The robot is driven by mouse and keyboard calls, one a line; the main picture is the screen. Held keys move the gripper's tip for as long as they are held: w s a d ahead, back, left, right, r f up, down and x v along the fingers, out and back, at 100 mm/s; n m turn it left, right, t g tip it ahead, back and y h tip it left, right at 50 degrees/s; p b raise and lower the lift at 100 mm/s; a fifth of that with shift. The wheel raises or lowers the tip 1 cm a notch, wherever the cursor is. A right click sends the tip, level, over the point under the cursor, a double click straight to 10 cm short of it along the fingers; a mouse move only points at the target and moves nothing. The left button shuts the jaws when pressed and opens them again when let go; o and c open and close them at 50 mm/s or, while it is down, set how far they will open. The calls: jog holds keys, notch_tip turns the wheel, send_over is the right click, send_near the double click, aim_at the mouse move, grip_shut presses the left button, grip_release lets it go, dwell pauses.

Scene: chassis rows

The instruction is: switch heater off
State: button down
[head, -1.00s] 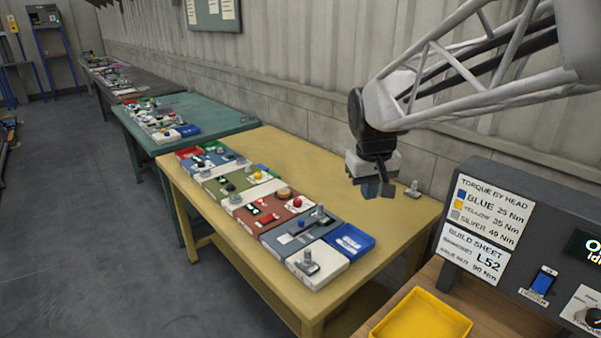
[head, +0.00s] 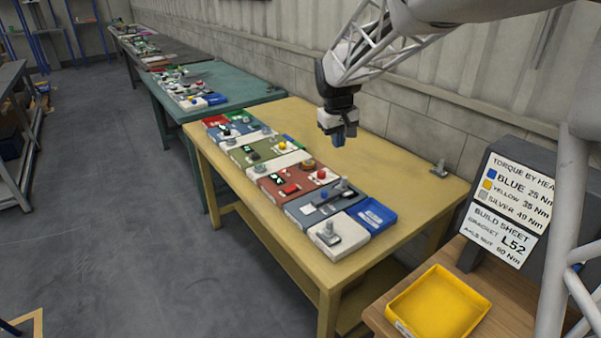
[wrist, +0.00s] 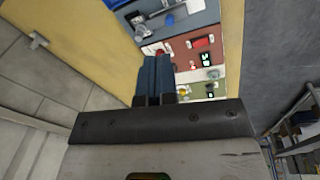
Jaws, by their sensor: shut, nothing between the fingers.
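A row of coloured control panels lies along the yellow table. No label reading heater is legible, so I cannot tell which control is the heater's. The red panel (head: 272,187) carries a red switch (head: 290,188), a red knob and small black displays; its red switch also shows in the wrist view (wrist: 201,43). The green panel (head: 246,156) carries dark switches and a yellow knob (head: 282,145). The blue-grey panel (head: 308,209) has a lever. My gripper (head: 338,140) is shut and empty, above the table behind the row, apart from every panel; its fingers show in the wrist view (wrist: 152,72).
A blue tray (head: 385,221) sits by the near end of the row, beside a white block with a metal fitting (head: 328,236). A small metal fitting (head: 439,169) stands at the table's back right. A yellow bin (head: 480,298) is on the nearer bench.

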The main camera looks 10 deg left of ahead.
aim_at(293, 186)
jog(key=w+a+f+n, duration=0.1)
jog(key=w+a+f, duration=0.5)
jog(key=a, duration=0.2)
jog(key=w+a+f+n, duration=0.1)
jog(key=w+a+f, duration=0.5)
jog(key=a, duration=0.3)
jog(key=shift+w+f+n+h, duration=0.15)
jog(key=shift+w+n+h, duration=0.2)
jog(key=shift+w, duration=0.25)
jog(key=f, duration=0.4)
jog(key=w+d+f, duration=0.1)
jog(key=f, duration=0.8)
jog(key=shift+w+d+f, duration=0.15)
jog(key=shift+d+f, duration=0.05)
jog(key=shift+f, duration=0.2)
jog(key=shift+f, duration=0.1)
jog(key=shift+d+f+g, duration=0.1)
jog(key=shift+f+g, duration=0.05)
jog(key=shift+g, duration=0.25)
